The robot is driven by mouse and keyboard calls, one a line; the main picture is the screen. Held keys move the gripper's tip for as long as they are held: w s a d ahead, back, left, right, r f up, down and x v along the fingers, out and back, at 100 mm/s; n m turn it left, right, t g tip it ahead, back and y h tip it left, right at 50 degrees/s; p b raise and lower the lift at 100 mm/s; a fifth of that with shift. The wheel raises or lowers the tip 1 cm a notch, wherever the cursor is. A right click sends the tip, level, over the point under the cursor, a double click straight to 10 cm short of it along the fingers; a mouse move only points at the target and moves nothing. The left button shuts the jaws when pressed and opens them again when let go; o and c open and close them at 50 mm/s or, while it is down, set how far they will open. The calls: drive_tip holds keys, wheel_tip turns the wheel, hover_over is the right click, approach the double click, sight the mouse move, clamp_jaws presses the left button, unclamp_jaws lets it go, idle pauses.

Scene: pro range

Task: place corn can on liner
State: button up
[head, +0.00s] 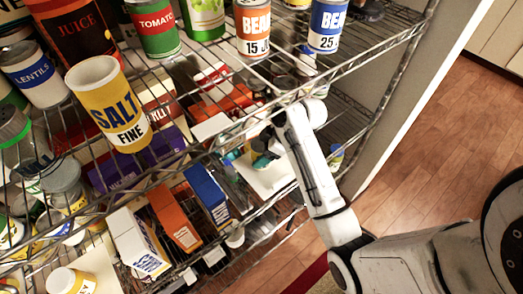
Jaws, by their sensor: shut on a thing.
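My arm reaches from the lower right into the wire rack. My gripper (266,148) is below the top shelf, partly hidden by its wires, and is shut on a small can, taken to be the corn can (261,160); its label cannot be read. A white flat sheet, which looks like the liner (270,182), lies on the lower shelf just below the gripper. The can appears over or close to the sheet's far part. Whether it touches the sheet cannot be told.
The wire top shelf (345,66) carries several cans, among them a salt can (108,105) and a lentils can (35,75). Boxes, including a blue one (207,192) and an orange one (172,217), stand left of the sheet. The wood floor (440,140) at right is clear.

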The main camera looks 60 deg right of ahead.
drive_tip(key=o, duration=1.3)
drive_tip(key=shift+o, duration=0.2)
drive_tip(key=shift+r, duration=0.3)
drive_tip(key=v, duration=0.4)
drive_tip(key=shift+s+d+r, duration=0.15)
drive_tip(key=shift+r, duration=0.05)
drive_tip(key=s+d, duration=0.5)
drive_tip(key=s, duration=0.5)
drive_tip(key=shift+s+d, duration=0.35)
